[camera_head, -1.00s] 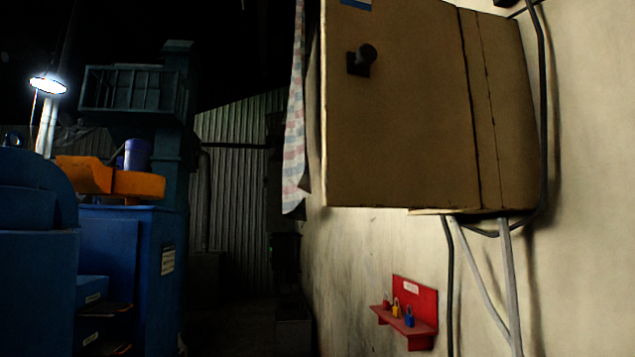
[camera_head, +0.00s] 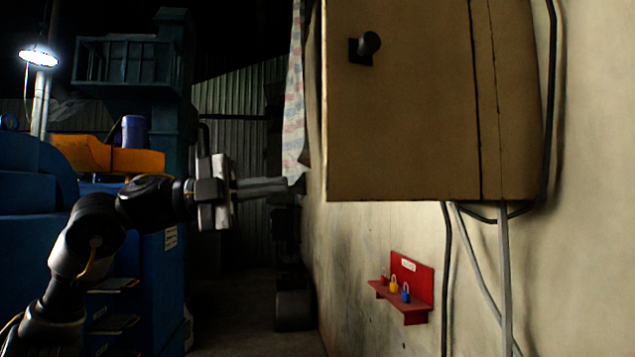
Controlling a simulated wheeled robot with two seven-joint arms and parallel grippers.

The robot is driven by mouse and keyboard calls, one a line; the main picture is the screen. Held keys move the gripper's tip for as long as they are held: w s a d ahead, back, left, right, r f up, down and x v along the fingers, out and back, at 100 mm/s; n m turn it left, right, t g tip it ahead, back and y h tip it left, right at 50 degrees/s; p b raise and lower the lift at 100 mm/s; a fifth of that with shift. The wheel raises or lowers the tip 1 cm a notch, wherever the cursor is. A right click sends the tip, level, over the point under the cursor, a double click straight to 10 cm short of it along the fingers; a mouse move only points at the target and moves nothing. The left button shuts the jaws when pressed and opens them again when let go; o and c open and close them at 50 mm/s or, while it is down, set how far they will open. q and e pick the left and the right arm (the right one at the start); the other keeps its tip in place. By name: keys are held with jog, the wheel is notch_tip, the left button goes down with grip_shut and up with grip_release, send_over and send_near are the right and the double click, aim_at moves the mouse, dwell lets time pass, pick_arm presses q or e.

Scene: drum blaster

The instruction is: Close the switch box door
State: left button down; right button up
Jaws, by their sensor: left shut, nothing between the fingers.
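The tan switch box (camera_head: 512,110) hangs on the wall at the upper right. Its door (camera_head: 405,125) is a broad tan panel with a black knob (camera_head: 365,46) near its upper left, and a dark vertical seam at its right. The box's interior is hidden, and I cannot tell how far the door stands open. My left gripper (camera_head: 285,184) comes in from the left with its fingers shut and empty, pointing right. The fingertips show just left of the door's free edge, near its lower corner height, apart from it in the picture. My right gripper is not in view.
A checked cloth (camera_head: 294,110) hangs behind the door's left edge. Cables (camera_head: 505,270) run down the wall below the box. A red shelf (camera_head: 403,302) with small padlocks is on the wall. Blue machinery (camera_head: 30,190) stands at left. Open floor (camera_head: 240,320) lies between.

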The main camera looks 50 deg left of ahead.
aim_at(327, 181)
pick_arm(q)
jog(key=s+d+m+y, duration=0.1)
jog(key=s+d, duration=0.4)
jog(key=s, duration=0.2)
jog(key=shift+g, duration=0.5)
jog(key=p+x, duration=0.2)
jog(key=x, duration=0.1)
jog(key=p+x, duration=0.2)
jog(key=x, duration=0.1)
jog(key=w+a+p+x, duration=0.1)
jog(key=p+x, duration=0.1)
jog(key=x, duration=0.2)
jog(key=shift+r+p, duration=0.2)
jog(key=shift+p, duration=0.1)
jog(key=shift+w+a, duration=0.2)
jog(key=shift+a, duration=0.05)
jog(key=a, duration=0.1)
jog(key=w+a, duration=0.1)
jog(key=a, duration=0.1)
jog(key=shift+w+f+p, duration=0.1)
jog(key=shift+f+p, duration=0.05)
jog(key=shift+p, duration=0.2)
jog(key=shift+d, duration=0.1)
